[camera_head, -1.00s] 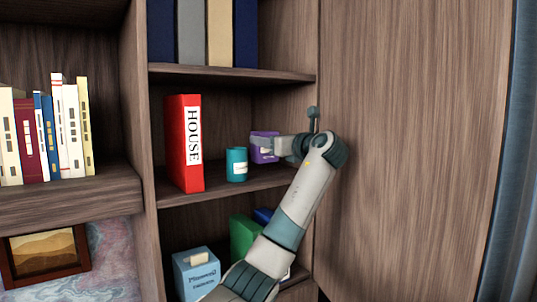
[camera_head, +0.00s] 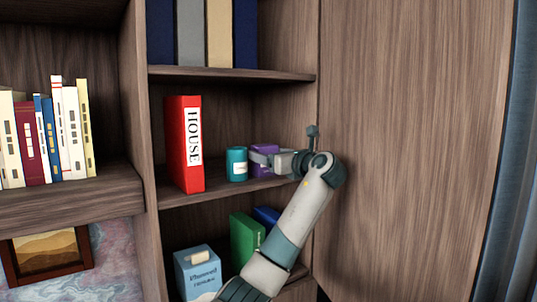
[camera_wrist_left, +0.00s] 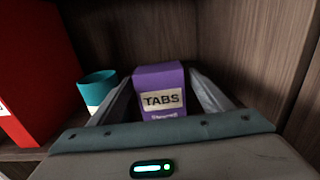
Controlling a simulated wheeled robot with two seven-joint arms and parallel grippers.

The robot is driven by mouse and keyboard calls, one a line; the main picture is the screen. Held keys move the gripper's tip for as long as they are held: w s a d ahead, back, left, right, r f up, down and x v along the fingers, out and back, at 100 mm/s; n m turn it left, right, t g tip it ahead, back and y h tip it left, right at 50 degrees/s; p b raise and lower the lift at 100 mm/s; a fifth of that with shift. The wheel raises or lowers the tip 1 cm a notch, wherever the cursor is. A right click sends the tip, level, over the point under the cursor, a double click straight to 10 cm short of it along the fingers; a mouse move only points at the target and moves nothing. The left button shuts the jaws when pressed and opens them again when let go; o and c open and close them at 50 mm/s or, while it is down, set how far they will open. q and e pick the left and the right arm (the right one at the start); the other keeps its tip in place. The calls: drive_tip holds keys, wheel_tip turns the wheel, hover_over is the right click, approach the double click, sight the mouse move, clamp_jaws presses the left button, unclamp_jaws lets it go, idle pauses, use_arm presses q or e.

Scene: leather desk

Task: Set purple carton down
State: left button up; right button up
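The purple carton (camera_head: 263,168), labelled TABS in the left wrist view (camera_wrist_left: 159,82), stands upright on the middle shelf or just above it; contact at its base is hard to tell. My left gripper (camera_head: 262,154) reaches in from the right. Its fingers lie along both sides of the carton and appear shut on it. The carton's lower part is hidden by the gripper body in the wrist view. My right gripper is not in view.
The cabinet's side wall (camera_head: 295,125) is close on the right. The shelf above (camera_head: 232,74) limits height. Boxes and books fill the shelf below.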

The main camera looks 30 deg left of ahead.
use_arm(q)
drive_tip(key=shift+r, duration=0.1)
idle(0.3)
drive_tip(key=shift+s+d+b, duration=0.25)
drive_tip(key=shift+d+b, duration=0.35)
drive_tip(key=b+v, duration=0.6)
drive_tip(key=v, duration=0.4)
drive_tip(key=shift+s+d, duration=0.2)
drive_tip(key=shift+d, duration=0.15)
idle(0.6)
